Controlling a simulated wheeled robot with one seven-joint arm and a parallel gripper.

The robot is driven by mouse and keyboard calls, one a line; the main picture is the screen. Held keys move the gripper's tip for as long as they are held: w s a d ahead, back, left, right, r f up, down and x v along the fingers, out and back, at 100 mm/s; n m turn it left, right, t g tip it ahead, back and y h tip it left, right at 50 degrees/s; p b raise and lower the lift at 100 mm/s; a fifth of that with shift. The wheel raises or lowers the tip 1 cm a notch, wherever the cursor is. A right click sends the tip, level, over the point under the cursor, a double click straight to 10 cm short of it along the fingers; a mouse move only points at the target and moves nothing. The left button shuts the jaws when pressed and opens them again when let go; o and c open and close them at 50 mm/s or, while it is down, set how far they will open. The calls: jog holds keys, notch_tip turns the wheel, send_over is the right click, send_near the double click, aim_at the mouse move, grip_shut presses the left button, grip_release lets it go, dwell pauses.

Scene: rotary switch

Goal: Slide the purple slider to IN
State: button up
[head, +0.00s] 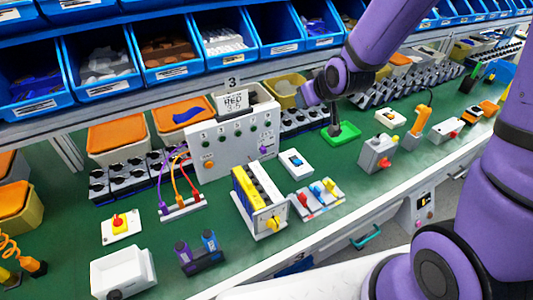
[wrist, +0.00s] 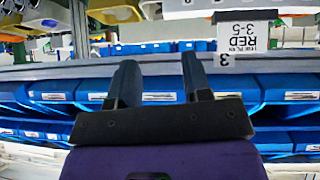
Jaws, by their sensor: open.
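A small purple knob (head: 264,149), which looks like the purple slider, sits low on the right side of the upright white panel (head: 225,140) in the head view. The IN mark is too small to read. My gripper (wrist: 155,62) shows in the wrist view with its two dark fingers apart and nothing between them. In the head view my wrist is to the right of and above the panel, near the green tray, apart from the slider. The slider does not show in the wrist view.
A white card (wrist: 246,36) reads RED 3-5 in the wrist view. A green tray (head: 341,139) lies right of the panel. A white box with a blue switch (head: 295,163) and a yellow-black block (head: 258,196) stand in front. Blue bins (head: 165,55) line the shelf above.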

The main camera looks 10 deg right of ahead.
jog(key=w+a+f+t+y, duration=0.1)
jog(key=w+a+f+t, duration=0.15)
jog(key=f, duration=0.85)
jog(key=t+y, duration=0.1)
jog(key=t, duration=0.1)
send_near(265, 152)
jog(key=shift+g, duration=0.25)
jog(key=x, duration=0.8)
jog(key=shift+w+a+r, duration=0.1)
jog(key=shift+w+r, duration=0.05)
jog(key=shift+w, duration=0.25)
jog(key=shift+c, duration=0.4)
grip_shut()
